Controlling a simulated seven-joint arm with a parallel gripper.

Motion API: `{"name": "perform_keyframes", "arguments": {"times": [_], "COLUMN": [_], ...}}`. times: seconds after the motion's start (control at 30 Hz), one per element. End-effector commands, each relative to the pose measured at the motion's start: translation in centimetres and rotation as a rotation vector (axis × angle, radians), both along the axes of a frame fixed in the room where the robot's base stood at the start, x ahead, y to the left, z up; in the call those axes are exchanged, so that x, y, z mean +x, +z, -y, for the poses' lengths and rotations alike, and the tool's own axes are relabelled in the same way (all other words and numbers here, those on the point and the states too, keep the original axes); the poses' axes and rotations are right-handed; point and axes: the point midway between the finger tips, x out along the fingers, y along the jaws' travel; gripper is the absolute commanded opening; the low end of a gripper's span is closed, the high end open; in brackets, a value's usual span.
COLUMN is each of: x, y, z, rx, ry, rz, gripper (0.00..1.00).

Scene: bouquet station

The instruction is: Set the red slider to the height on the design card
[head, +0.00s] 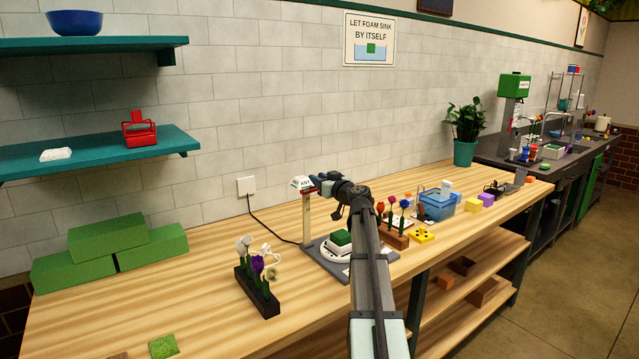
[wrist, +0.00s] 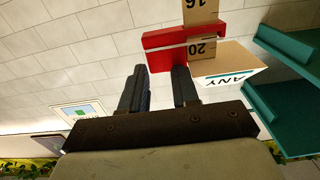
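The red slider (wrist: 165,48) sits on a wooden post marked with numbers (wrist: 201,29); 16 and 20 are readable beside it in the wrist view. In the head view the post (head: 306,220) rises from a grey base, and the slider is mostly hidden by my gripper. My gripper (wrist: 159,72) is open, with tiles showing between its fingers. Its fingertips are close to one end of the slider; I cannot tell whether they touch it. A white plate reading "ANY" (wrist: 225,72) is next to the post. I cannot make out a design card.
A green block sits on a white round stand (head: 340,246) on the base. A dark flower holder (head: 257,296) stands left of it. Red flowers in a brown block (head: 396,240) and a blue basket (head: 437,207) are to the right. The front left table is mostly clear.

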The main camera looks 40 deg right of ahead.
Motion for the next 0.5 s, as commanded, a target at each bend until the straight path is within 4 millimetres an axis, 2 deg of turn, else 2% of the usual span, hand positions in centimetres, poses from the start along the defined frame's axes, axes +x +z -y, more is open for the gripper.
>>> {"name": "perform_keyframes", "arguments": {"times": [0.27,0.5], "x": [0.0,0.0], "y": [-0.4,-2.7], "z": [0.0,-0.1], "rx": [-0.001,0.000], "ry": [0.001,0.002], "rz": [-0.004,-0.006], "gripper": [0.30,0.30]}}
